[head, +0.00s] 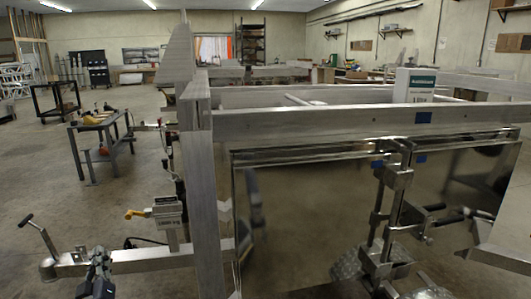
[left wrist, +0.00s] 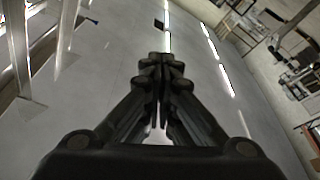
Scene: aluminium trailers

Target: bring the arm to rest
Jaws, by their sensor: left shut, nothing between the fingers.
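My left gripper (head: 98,257) shows at the bottom left of the head view, in front of the trailer's tongue (head: 150,261). In the left wrist view my left gripper (left wrist: 160,60) has its black fingers together with nothing between them. It points out over bare grey floor (left wrist: 125,60) and touches nothing that I can see. I cannot make out my right gripper in either view.
An aluminium trailer (head: 350,122) fills the right of the head view, with a white and green box (head: 414,86) on it. A jack handle (head: 39,235) stands at the tongue's left end. A grey work table (head: 75,133) stands at left. Open floor lies beyond.

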